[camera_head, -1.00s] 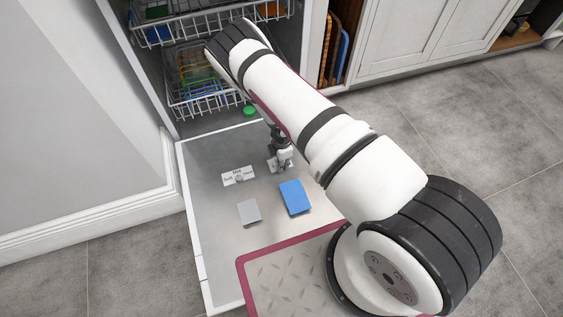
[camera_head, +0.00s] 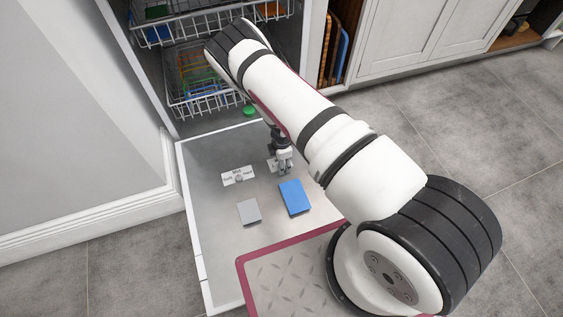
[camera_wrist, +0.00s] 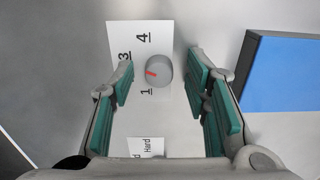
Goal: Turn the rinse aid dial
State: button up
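The rinse aid dial (camera_wrist: 160,71) is a round grey knob with a red mark on its left side, close to the "1". It sits on a white plate (camera_wrist: 130,45), where 1, 3 and 4 are readable. My gripper (camera_wrist: 160,84) is open, with a teal-padded finger on either side of the dial in the wrist view. The dial appears between the fingertips with gaps on both sides; I cannot tell how far above it they are. In the head view my gripper (camera_head: 284,168) points down at the open door and hides the dial and most of its plate.
On the open dishwasher door (camera_head: 213,240) are a Soft-Mid-Hard plate with a knob (camera_head: 238,176), a blue block (camera_head: 295,197) and a grey block (camera_head: 249,212). A green cap (camera_head: 249,110) lies by the lower rack (camera_head: 203,105). The blue block (camera_wrist: 285,75) is right of my fingers.

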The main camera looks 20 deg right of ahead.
jog(key=shift+r, duration=0.1)
notch_tip(320, 180, up, 12)
dwell(0.5)
dwell(0.4)
